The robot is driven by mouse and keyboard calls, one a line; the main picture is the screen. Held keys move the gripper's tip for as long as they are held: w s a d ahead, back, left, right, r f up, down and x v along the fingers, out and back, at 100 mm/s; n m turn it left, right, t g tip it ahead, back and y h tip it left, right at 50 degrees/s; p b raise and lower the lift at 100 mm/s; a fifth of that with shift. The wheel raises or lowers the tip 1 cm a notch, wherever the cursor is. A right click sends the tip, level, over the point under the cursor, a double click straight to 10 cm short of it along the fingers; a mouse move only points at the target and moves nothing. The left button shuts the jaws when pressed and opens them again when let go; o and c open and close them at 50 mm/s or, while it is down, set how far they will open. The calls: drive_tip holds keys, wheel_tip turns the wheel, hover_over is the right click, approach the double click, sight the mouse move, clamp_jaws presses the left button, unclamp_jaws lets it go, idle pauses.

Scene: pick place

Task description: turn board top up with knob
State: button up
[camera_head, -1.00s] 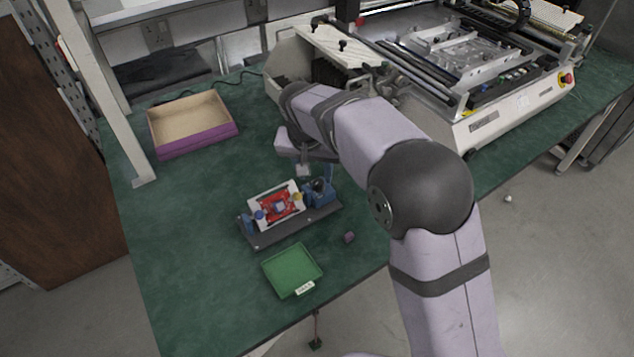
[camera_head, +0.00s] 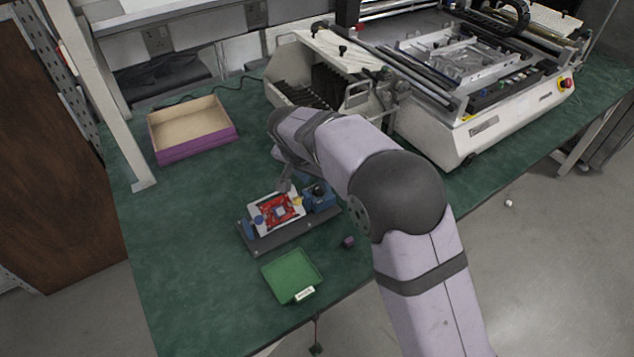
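A red board (camera_head: 277,209) in a white frame sits in a fixture with a dark base plate (camera_head: 262,243). The board's face is tilted toward the camera. Blue blocks stand at both ends of the fixture; the right block (camera_head: 319,199) carries a dark round part on top, which may be the knob (camera_head: 319,188). My gripper (camera_head: 284,186) is just behind the board's upper edge, near the right end. It is small and partly hidden by my wrist, so I cannot tell whether its fingers are open or touch anything.
A green tray (camera_head: 291,276) with a white label lies in front of the fixture. A small purple block (camera_head: 348,242) lies to the right. A purple-sided open box (camera_head: 197,146) is at the back left. A large white machine (camera_head: 470,100) fills the back right. The left of the green table is clear.

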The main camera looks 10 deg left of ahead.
sight(319, 187)
drive_tip(key=shift+x, duration=1.55)
clamp_jaws()
drive_tip(key=shift+d+n+y, duration=0.1)
drive_tip(key=shift+n+y, duration=0.4)
drive_tip(key=shift+n, duration=0.7)
drive_tip(key=shift+n+y, duration=0.5)
drive_tip(key=shift+n, duration=0.6)
unclamp_jaws()
